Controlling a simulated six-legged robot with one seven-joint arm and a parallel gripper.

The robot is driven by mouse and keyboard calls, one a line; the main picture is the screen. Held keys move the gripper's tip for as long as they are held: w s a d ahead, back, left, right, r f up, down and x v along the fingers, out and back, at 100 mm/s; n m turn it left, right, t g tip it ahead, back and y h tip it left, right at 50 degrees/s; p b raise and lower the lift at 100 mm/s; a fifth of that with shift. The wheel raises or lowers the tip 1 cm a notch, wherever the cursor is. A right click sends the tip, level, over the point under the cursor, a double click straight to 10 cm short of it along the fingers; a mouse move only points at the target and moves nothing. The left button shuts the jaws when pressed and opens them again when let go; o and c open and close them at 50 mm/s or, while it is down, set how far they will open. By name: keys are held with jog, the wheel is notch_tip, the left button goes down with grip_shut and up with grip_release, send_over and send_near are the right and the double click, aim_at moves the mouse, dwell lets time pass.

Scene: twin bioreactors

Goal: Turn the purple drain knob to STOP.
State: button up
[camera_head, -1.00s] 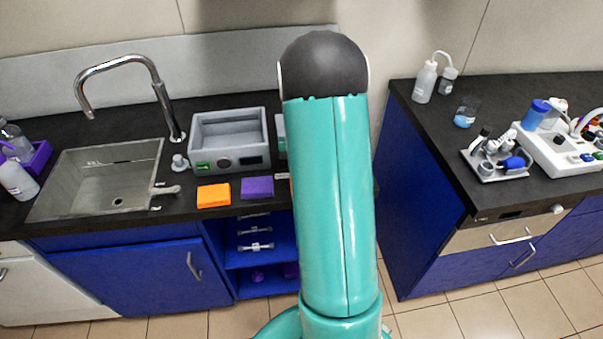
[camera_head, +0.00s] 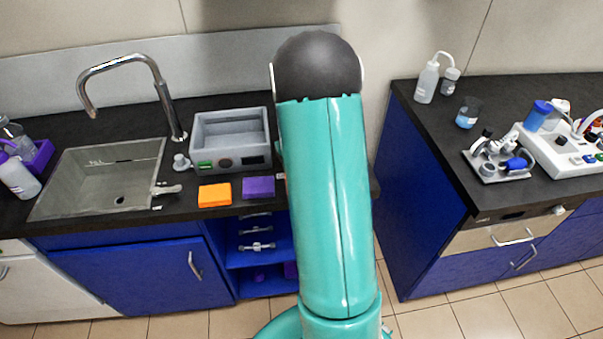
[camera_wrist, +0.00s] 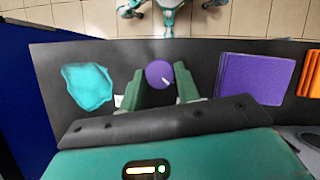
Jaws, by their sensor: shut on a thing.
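The purple drain knob (camera_wrist: 159,74) shows in the wrist view as a round disc with a short white pointer mark towards its lower right. My gripper (camera_wrist: 160,80) has one green finger on each side of the knob and is shut on it. A small white label (camera_wrist: 118,101) is partly hidden beside the left finger; I cannot read it. In the head view my own arm covers the knob and the gripper.
Left of the knob in the wrist view lies a crumpled teal cloth (camera_wrist: 88,87). To its right lie a purple pad (camera_wrist: 250,77) and an orange pad (camera_wrist: 308,72). The head view shows a sink (camera_head: 97,183), a grey bath (camera_head: 230,143) and another counter (camera_head: 430,130).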

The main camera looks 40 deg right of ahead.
jog(key=o, duration=1)
jog(key=v, duration=1.4)
jog(key=shift+a, duration=0.1)
jog(key=s+a+r+n+t+h, duration=0.15)
jog(key=a+r, duration=0.25)
jog(key=a, duration=0.4)
jog(key=s+a+r+n+t+h, duration=0.1)
jog(key=s+a+r+t, duration=0.2)
jog(key=a+r, duration=0.3)
jog(key=s+a+t, duration=0.1)
jog(key=s+a, duration=0.3)
jog(key=a, duration=0.1)
jog(key=s+a+f+n+t, duration=0.1)
jog(key=s+a+t, duration=0.1)
jog(key=s+a, duration=0.2)
jog(key=s+a+n+t, duration=0.1)
jog(key=s+a+t, duration=0.1)
jog(key=s+a, duration=0.2)
jog(key=shift+a+f+y, duration=0.2)
jog(key=shift+a, duration=0.35)
jog(key=shift+a+f+y, duration=0.15)
jog(key=shift+a, duration=0.4)
